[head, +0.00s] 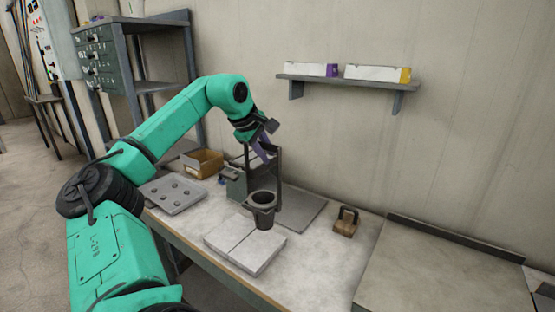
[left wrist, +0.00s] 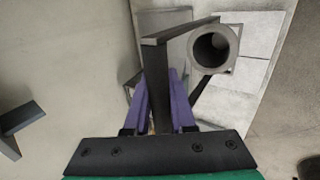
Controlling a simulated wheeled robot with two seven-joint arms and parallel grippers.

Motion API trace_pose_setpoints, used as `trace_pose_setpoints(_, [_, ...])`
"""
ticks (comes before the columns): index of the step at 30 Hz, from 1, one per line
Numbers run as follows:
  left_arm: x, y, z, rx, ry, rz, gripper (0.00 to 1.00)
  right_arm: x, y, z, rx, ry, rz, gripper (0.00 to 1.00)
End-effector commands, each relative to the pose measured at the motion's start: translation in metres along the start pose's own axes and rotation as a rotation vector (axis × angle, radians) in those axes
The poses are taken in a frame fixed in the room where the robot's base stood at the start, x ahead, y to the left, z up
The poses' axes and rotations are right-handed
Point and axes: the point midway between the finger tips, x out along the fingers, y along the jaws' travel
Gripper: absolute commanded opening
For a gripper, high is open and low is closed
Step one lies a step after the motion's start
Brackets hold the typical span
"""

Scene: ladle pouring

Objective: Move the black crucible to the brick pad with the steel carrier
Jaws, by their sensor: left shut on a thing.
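The black crucible (head: 262,210) sits upright in the ring of the dark steel carrier (head: 279,172). It hangs over the back right part of the pale brick pad (head: 240,240); whether it touches the pad cannot be told. My left gripper (head: 265,153) is above it, with purple fingers shut on the carrier's upper bar. In the left wrist view, the gripper (left wrist: 158,80) holds the carrier bar (left wrist: 160,70), the crucible's open mouth (left wrist: 213,48) faces the camera, and the brick pad (left wrist: 262,40) lies behind it. My right gripper is not in view.
A grey box (head: 234,186) and flat grey plate (head: 303,208) lie behind the crucible. A tray with several round studs (head: 173,194) and a cardboard bin (head: 203,162) are left. A wooden block with a dark handle (head: 345,222) stands right. A wall shelf (head: 345,81) hangs behind.

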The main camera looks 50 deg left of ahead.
Motion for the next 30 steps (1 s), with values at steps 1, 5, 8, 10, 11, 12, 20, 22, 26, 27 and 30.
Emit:
trace_pose_setpoints(1, [-0.001, -0.001, -0.005, -0.002, 0.0, 0.004, 0.0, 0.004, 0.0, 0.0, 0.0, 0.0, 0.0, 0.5])
trace_pose_setpoints(5, [-0.003, -0.005, -0.019, -0.003, 0.001, 0.004, 0.0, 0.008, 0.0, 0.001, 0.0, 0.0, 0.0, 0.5])
trace_pose_setpoints(8, [-0.005, -0.007, -0.03, -0.003, 0.0, 0.004, 0.0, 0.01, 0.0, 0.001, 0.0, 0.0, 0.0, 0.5])
trace_pose_setpoints(10, [-0.006, -0.009, -0.037, -0.003, 0.001, 0.004, 0.0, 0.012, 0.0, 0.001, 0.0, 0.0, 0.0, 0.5])
trace_pose_setpoints(11, [-0.007, -0.009, -0.041, -0.002, 0.001, 0.004, 0.0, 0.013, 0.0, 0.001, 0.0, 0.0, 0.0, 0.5])
trace_pose_setpoints(12, [-0.007, -0.01, -0.045, -0.003, 0.0, 0.005, 0.0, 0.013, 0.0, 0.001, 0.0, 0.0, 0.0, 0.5])
trace_pose_setpoints(20, [-0.012, -0.017, -0.072, -0.003, 0.0, 0.005, 0.0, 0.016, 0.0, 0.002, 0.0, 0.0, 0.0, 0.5])
trace_pose_setpoints(22, [-0.014, -0.018, -0.08, -0.003, 0.001, 0.004, 0.0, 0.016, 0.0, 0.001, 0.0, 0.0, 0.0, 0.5])
trace_pose_setpoints(26, [-0.016, -0.021, -0.093, -0.003, 0.0, 0.004, 0.0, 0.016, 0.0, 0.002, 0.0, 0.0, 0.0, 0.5])
trace_pose_setpoints(27, [-0.009, -0.026, -0.093, 0.0, -0.001, 0.003, 0.0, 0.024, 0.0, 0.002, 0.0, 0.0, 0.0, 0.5])
trace_pose_setpoints(30, [0.003, -0.034, -0.093, 0.001, -0.001, 0.003, 0.0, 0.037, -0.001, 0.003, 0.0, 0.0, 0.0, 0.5])
